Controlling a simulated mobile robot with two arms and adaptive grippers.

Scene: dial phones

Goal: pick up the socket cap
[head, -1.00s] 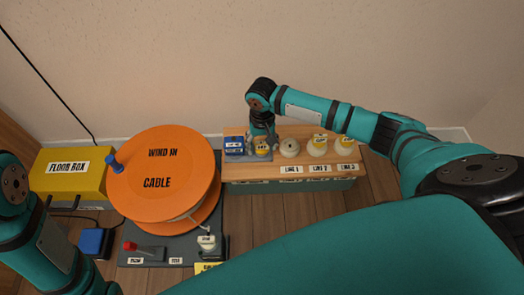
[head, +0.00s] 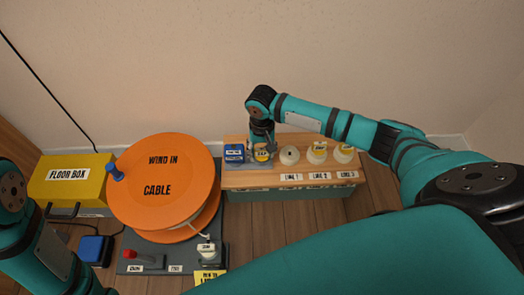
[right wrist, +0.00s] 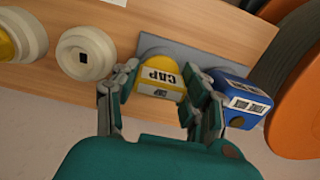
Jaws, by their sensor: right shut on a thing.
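The socket cap (head: 262,155) is yellow with a white CAP label and sits at the left part of the wooden shelf. In the right wrist view the cap (right wrist: 157,76) is between the two fingers of my right gripper (right wrist: 156,92), which is shut on it. In the head view my right gripper (head: 262,141) comes down over the cap from behind and hides part of it. In the wrist view the cap still appears at the grey plate (right wrist: 182,60); I cannot tell if it is lifted. My left arm shows at the left edge, but its gripper is out of view.
A blue labelled block (head: 234,153) stands close beside the cap. Cream round sockets (head: 289,155) stand to its right on the wooden shelf (head: 240,180). A large orange cable reel (head: 165,205) and a yellow floor box (head: 68,187) are to the left.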

